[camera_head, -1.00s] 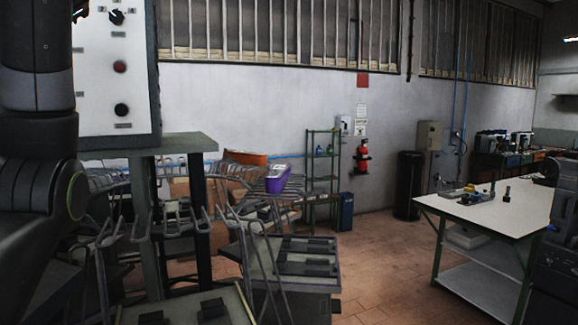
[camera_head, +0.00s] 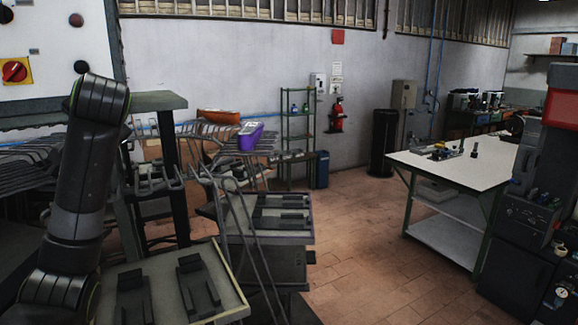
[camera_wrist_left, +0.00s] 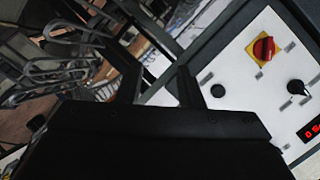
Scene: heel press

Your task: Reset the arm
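My left arm (camera_head: 78,180) stands at the left of the head view, in front of the press cabinet (camera_head: 55,60). Its gripper is outside that view. In the left wrist view my left gripper (camera_wrist_left: 160,80) has its two dark fingers apart, with only background between them. The control panel (camera_wrist_left: 245,85) is tilted at the right of that view, with a red knob on a yellow plate (camera_wrist_left: 263,48), black knobs and part of a red display. The red knob also shows in the head view (camera_head: 14,71). My right gripper is in neither view.
A tray with dark holders (camera_head: 228,286) is at the lower left, with metal racks and a purple item (camera_head: 250,136) behind. A white-topped workbench (camera_head: 470,168) stands right, beside a dark machine (camera_head: 525,220). The tiled floor (camera_head: 350,240) between is clear.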

